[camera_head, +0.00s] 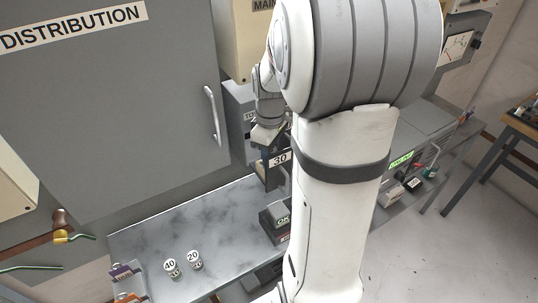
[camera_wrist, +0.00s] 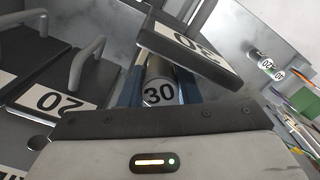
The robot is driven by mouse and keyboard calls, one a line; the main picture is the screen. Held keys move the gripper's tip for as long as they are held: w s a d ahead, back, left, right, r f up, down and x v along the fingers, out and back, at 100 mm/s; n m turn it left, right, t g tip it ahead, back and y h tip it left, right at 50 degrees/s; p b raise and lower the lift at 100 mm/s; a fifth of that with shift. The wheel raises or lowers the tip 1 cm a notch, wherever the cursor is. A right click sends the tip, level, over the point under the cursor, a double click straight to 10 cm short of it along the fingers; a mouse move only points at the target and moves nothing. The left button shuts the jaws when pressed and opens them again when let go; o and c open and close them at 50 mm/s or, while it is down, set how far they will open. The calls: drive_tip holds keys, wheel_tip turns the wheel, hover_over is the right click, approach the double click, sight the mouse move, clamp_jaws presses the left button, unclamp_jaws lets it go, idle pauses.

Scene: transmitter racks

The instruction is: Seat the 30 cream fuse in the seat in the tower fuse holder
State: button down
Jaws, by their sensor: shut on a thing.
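In the wrist view the 30 fuse (camera_wrist: 159,93) is a small cylinder with a pale end marked 30. It sits between the blue-sided jaws of my gripper (camera_wrist: 160,78), which is shut on it. A dark flap (camera_wrist: 196,50) with a white 30 label stands swung out just beyond and beside the fuse. In the head view my gripper (camera_head: 266,134) is at the tower fuse holder (camera_head: 239,108), by the flap's 30 label (camera_head: 279,158). My arm covers much of the holder. The seat and the fuse's far end are hidden, so I cannot tell whether they touch.
A dark cover with a 20 label (camera_wrist: 58,101) and metal handles lies left in the wrist view. Fuses 40 (camera_head: 171,268) and 20 (camera_head: 195,260) stand on the grey bench (camera_head: 150,235). A grey distribution cabinet (camera_head: 110,120) stands left. The bench middle is clear.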

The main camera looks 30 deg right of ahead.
drive_tip(key=c, duration=1.1)
unclamp_jaws()
drive_tip(key=shift+a+r, duration=0.1)
drive_tip(key=shift+r, duration=0.05)
drive_tip(key=shift+o, duration=0.2)
drive_tip(key=shift+r, duration=0.1)
wheel_tip(320, 180, up, 11)
drive_tip(key=shift+f+b, duration=0.1)
drive_tip(key=shift+b, duration=0.25)
drive_tip(key=s+a+f+m+t, duration=0.1)
drive_tip(key=s+a+f+m, duration=0.1)
drive_tip(key=s+a, duration=0.4)
drive_tip(key=s+a+f+m+t, duration=0.2)
drive_tip(key=s+a+m, duration=0.2)
drive_tip(key=s+a, duration=0.2)
drive_tip(key=shift+s+a+f+m, duration=0.25)
drive_tip(key=shift+s+m, duration=0.15)
